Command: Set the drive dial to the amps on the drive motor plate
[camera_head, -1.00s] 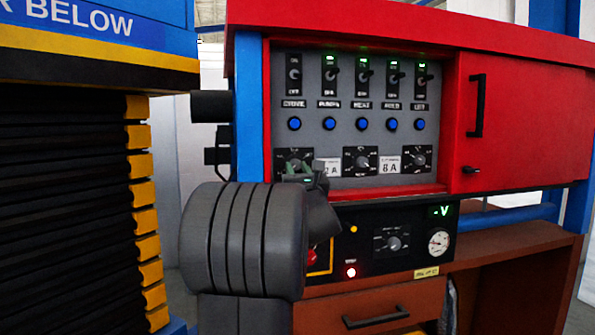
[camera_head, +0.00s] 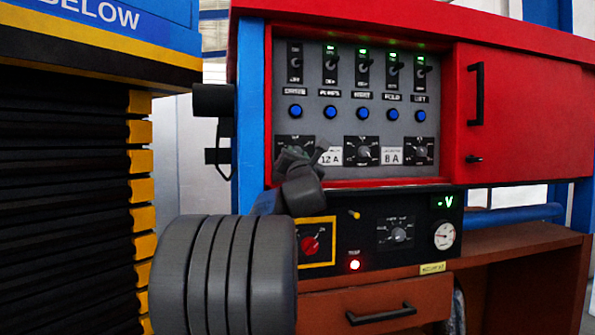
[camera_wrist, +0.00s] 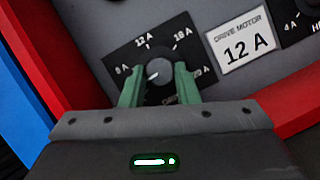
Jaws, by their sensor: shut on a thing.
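The drive dial (camera_wrist: 158,62) is a dark round knob on a black plate marked 8 A, 12 A, 16 A and 20 A. Its white mark points to the lower left, near the 8 A side. My gripper (camera_wrist: 158,78) has its green fingers on both sides of the knob and is shut on it. The drive motor plate (camera_wrist: 246,40) is a white label right of the dial and reads 12 A. In the head view the plate (camera_head: 330,156) is clear, while my gripper (camera_head: 300,160) covers the lower part of the dial (camera_head: 288,142).
Two similar dials (camera_head: 361,149) sit to the right, with an 8 A plate (camera_head: 392,155) between them. Toggle switches and blue buttons (camera_head: 361,115) are above. The leftmost switch (camera_head: 294,62) has no green light. A lower black panel holds a red knob (camera_head: 311,244).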

